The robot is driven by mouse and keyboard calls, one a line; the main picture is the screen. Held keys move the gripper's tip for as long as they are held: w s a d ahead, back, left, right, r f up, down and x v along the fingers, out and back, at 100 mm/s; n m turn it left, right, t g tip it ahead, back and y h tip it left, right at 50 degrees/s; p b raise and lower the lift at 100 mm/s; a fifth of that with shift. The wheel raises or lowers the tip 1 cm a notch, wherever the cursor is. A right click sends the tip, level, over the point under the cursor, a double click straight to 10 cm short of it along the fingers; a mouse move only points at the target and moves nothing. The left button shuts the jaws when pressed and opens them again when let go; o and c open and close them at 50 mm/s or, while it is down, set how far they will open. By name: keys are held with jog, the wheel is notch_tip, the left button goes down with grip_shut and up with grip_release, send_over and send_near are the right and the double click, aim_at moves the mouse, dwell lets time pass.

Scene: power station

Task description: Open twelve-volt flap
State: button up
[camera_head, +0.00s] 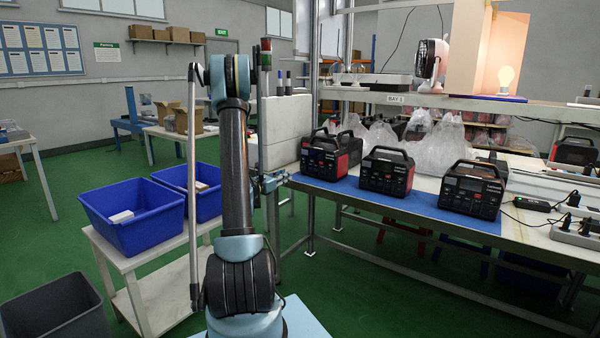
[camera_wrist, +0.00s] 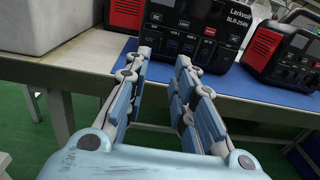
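A black and red power station (camera_wrist: 222,22) stands upright on a blue mat straight ahead of my gripper in the wrist view. Its front panel has a dark display, several ports and small labels. In the head view, this appears to be the leftmost power station (camera_head: 322,157) of the front row. My gripper (camera_wrist: 163,58) is open and empty, its two fingers spread below the panel in the picture. It shows in the head view (camera_head: 270,182) beside the bench, partly hidden by my arm. I cannot tell whether the fingertips touch the station.
More power stations, one in the middle (camera_head: 385,171) and one on the right (camera_head: 472,188), share the blue mat (camera_head: 400,203). A white box (camera_head: 286,130) stands left of them. Clear bags (camera_head: 440,148) lie behind, under a shelf (camera_head: 450,102). Blue bins (camera_head: 140,222) stand at left.

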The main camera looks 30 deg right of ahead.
aim_at(304, 167)
jog(key=x, duration=1.3)
jog(key=shift+a, duration=0.1)
grip_shut()
